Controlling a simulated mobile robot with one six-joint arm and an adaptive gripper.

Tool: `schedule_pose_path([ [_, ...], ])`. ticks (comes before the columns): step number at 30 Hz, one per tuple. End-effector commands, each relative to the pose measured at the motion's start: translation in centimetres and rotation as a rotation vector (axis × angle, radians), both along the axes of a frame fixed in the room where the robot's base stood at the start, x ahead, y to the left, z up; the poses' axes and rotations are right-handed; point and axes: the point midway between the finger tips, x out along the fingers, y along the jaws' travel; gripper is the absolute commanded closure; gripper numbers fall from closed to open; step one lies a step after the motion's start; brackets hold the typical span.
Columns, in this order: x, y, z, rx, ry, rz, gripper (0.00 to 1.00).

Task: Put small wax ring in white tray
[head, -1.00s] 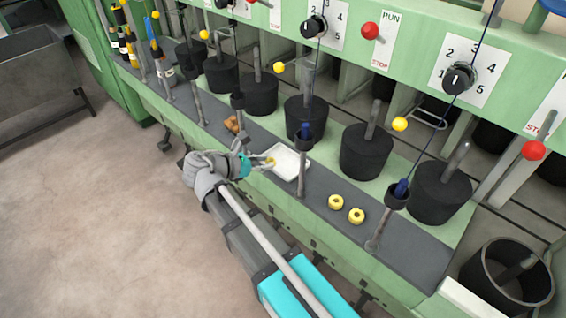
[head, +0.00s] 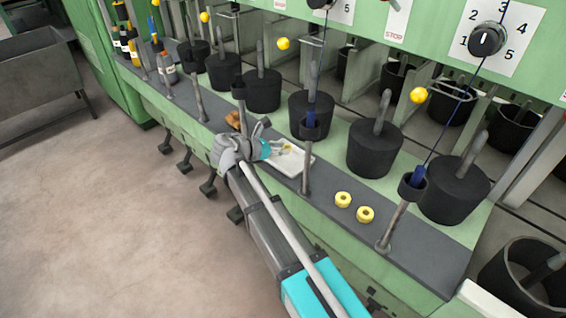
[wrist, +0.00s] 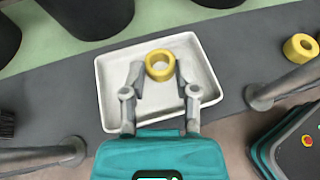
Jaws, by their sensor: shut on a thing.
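The small wax ring (wrist: 160,65) is yellow and sits between my fingertips in the wrist view. My gripper (wrist: 159,77) is shut on it. The white tray (wrist: 209,72) is shallow and rectangular, and the ring and fingertips are over its inside. I cannot tell whether the ring touches the tray floor. In the head view the ring (head: 287,147) shows small at my gripper (head: 280,148), over the tray (head: 297,172), which my gripper partly hides.
Two more yellow rings (head: 343,199) (head: 365,214) lie on the dark ledge (head: 330,222) right of the tray. Grey posts (head: 306,165) rise from the ledge near the tray. Black bobbins (head: 374,150) stand behind. A brown object (head: 233,119) lies left of the tray.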

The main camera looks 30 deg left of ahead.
Motion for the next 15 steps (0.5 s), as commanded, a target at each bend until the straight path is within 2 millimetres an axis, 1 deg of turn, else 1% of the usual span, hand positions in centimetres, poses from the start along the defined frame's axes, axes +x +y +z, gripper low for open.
schedule_pose_path([
  [1,0.36,0.12,-0.69,0.0,0.0,0.0,0.76],
  [3,0.62,0.15,-0.92,0.0,0.0,0.0,0.76],
  [15,0.86,0.09,-0.97,0.0,0.0,-0.001,0.76],
])
